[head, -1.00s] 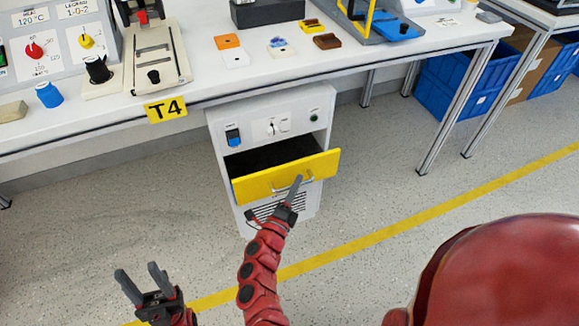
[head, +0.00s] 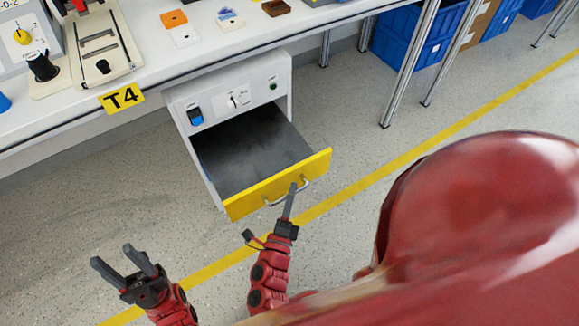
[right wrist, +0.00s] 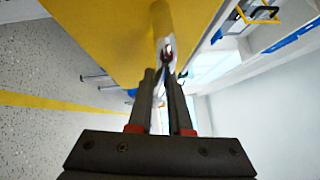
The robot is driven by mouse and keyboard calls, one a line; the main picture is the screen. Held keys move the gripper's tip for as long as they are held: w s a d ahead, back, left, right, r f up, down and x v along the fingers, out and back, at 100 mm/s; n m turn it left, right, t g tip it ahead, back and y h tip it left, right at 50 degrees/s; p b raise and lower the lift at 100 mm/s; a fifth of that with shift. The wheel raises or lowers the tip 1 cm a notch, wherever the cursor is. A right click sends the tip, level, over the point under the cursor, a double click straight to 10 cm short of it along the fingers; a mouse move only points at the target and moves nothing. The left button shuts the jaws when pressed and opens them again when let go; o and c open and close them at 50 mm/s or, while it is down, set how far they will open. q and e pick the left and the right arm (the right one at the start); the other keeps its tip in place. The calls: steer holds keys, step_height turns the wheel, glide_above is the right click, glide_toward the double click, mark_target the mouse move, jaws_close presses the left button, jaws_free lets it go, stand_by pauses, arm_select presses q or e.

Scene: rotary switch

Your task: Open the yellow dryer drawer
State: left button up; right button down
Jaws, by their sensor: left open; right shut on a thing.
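The yellow dryer drawer (head: 245,199) stands well out of the white dryer cabinet (head: 181,95) under the table, and its dark inside (head: 250,145) shows empty. My right gripper (head: 293,190) is at the metal handle on the drawer front. In the right wrist view its fingers (right wrist: 163,75) are shut on the handle (right wrist: 163,32), with the yellow front (right wrist: 110,30) just beyond. My left gripper (head: 124,262) is open and empty at the lower left, away from the drawer.
The white table (head: 200,58) with a T4 label (head: 121,98) stands above the cabinet and carries a control panel and small parts. Blue crates (head: 410,45) stand under it at the right, near table legs. The speckled floor around the drawer is clear.

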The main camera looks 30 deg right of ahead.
steer(key=c, duration=0.8)
jaws_free()
steer(key=shift+c, duration=0.2)
steer(key=p+v, duration=0.2)
steer(key=v, duration=1.5)
steer(key=shift+s, duration=0.2)
steer(key=shift+a+f, duration=0.1)
steer(key=shift+f, duration=0.05)
